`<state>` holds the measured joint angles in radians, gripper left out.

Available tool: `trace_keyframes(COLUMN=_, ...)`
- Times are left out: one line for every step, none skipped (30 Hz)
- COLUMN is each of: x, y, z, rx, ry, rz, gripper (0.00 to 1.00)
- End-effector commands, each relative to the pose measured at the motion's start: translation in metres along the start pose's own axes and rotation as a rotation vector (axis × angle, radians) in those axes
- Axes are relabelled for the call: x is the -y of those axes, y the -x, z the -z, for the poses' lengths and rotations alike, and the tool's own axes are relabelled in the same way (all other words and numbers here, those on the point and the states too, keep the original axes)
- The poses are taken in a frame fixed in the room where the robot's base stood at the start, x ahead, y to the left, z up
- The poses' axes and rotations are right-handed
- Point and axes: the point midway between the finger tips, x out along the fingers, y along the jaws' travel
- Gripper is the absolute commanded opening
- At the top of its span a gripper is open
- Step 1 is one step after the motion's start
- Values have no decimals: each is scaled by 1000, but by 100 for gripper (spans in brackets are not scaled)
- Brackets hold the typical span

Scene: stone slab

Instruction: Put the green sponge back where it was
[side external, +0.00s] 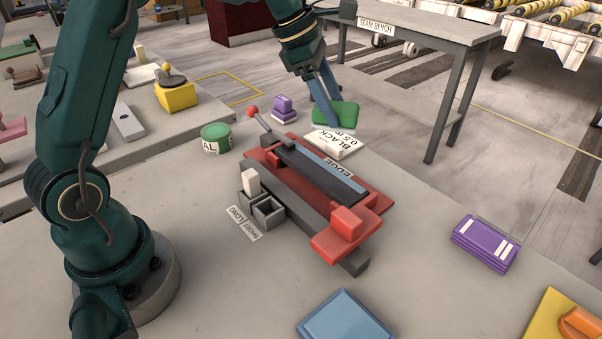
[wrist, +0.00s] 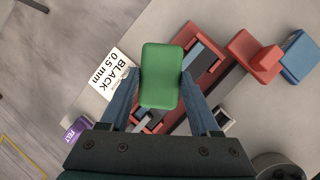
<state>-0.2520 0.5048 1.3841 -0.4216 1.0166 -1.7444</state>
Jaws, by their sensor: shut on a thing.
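The green sponge (side external: 335,114) is held between the two blue fingers of my gripper (side external: 331,110), above the slab at the far end of the red fixture. In the wrist view the sponge (wrist: 161,76) sits between the fingertips of my gripper (wrist: 161,82), with a finger against each long side. Below it in that view are the white card marked BLACK 0.5 mm (wrist: 110,78) on the left and the red fixture marked EDGE (wrist: 200,60) on the right. In the side view the card (side external: 335,144) lies just below the sponge.
A purple stack (side external: 484,243) and a blue block (side external: 345,318) lie to the right and front, with bare slab between.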

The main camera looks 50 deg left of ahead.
Motion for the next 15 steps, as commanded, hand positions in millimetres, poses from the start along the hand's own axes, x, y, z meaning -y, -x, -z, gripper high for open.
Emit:
trace_keyframes(x=-7, y=-2, z=0, rx=-10, ry=71, rz=-32, gripper=18)
trace_keyframes(x=-12, y=-3, z=0, rx=-15, ry=119, rz=-52, gripper=18)
trace_keyframes(x=-18, y=-5, z=0, rx=-24, ry=176, rz=-77, gripper=18)
trace_keyframes(x=-22, y=-6, z=0, rx=-28, ry=219, rz=-95, gripper=18)
trace_keyframes(x=-26, y=-7, z=0, rx=-34, ry=259, rz=-112, gripper=18)
trace_keyframes(x=-32, y=-9, z=0, rx=-39, ry=310, rz=-133, gripper=18)
trace_keyframes(x=-36, y=-10, z=0, rx=-42, ry=345, rz=-149, gripper=18)
trace_keyframes(x=-39, y=-11, z=0, rx=-47, ry=378, rz=-162, gripper=18)
trace_keyframes(x=-43, y=-12, z=0, rx=-51, ry=419, rz=-178, gripper=18)
trace_keyframes(x=-47, y=-14, z=0, rx=-55, ry=445, rz=-188, gripper=18)
trace_keyframes(x=-50, y=-15, z=0, rx=-57, ry=472, rz=-198, gripper=18)
trace_keyframes(x=-53, y=-16, z=-1, rx=-59, ry=498, rz=-208, gripper=18)
trace_keyframes(x=-55, y=-18, z=-1, rx=-60, ry=513, rz=-212, gripper=18)
trace_keyframes(x=-57, y=-18, z=-1, rx=-61, ry=525, rz=-216, gripper=18)
trace_keyframes(x=-58, y=-21, z=-1, rx=-63, ry=532, rz=-214, gripper=18)
